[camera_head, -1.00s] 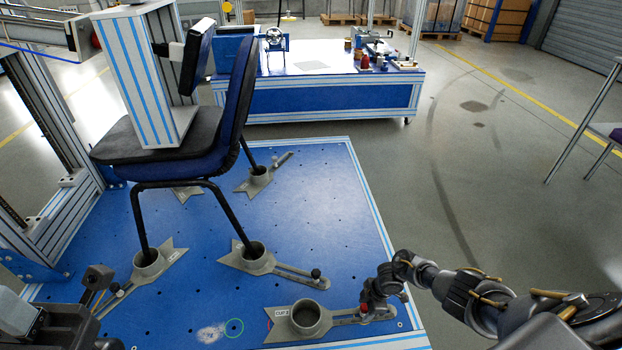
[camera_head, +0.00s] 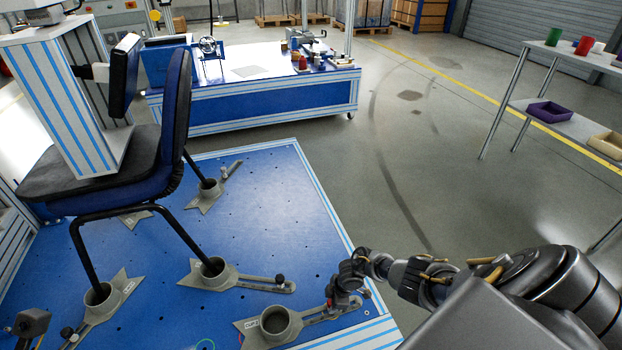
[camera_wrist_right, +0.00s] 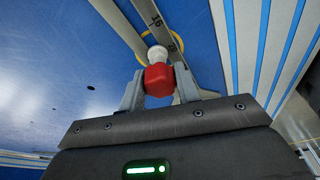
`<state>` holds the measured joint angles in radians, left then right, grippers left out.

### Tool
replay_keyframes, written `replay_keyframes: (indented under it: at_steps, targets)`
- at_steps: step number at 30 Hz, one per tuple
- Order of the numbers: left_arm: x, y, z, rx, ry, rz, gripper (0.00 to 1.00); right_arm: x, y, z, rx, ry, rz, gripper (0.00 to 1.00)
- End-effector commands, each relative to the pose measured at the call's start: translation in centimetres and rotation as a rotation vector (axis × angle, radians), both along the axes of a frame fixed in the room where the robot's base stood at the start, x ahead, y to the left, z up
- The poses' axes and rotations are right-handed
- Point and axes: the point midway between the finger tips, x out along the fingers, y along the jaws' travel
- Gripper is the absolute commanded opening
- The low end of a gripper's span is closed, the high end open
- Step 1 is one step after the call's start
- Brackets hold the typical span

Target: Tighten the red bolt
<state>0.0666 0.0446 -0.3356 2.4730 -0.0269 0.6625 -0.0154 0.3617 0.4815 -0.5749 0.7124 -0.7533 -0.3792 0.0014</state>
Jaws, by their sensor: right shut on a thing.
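The red bolt (camera_wrist_right: 158,80) sits between the two grey fingers of my right gripper (camera_wrist_right: 160,88) in the right wrist view, with a pale round end beyond it. The fingers are shut on it. In the head view my right gripper (camera_head: 335,300) is at the slotted arm of the front cup fixture (camera_head: 256,332), and only a small bit of red (camera_head: 329,304) shows. The cup of this fixture is empty. A yellow ring surrounds the bolt's far end in the wrist view.
A blue office chair (camera_head: 165,150) stands with legs in other cup fixtures on the blue platform (camera_head: 260,200). A blue-white workbench (camera_head: 260,105) is behind. A shelf with a purple bin (camera_head: 549,113) stands at the right. Open floor lies between them.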

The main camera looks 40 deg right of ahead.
Motion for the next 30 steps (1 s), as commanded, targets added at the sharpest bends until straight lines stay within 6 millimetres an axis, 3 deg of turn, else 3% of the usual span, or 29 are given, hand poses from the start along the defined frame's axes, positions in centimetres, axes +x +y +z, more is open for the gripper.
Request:
replay_keyframes:
  at_steps: [6, 17, 30]
  targets:
    - [0.0, 0.0, 0.8, 0.000, 0.000, 0.000, 0.25, -0.1, 0.0, 0.0, 0.001, 0.002, -0.106, 0.09]
    - [0.0, 0.0, 1.1, 0.000, 0.000, 0.000, 0.25, -0.1, 0.0, 0.0, 0.001, 0.003, -0.130, 0.08]
    - [0.0, 0.0, 3.1, 0.000, 0.000, 0.000, 0.25, -0.2, 0.1, 0.0, 0.002, 0.003, -0.455, 0.09]
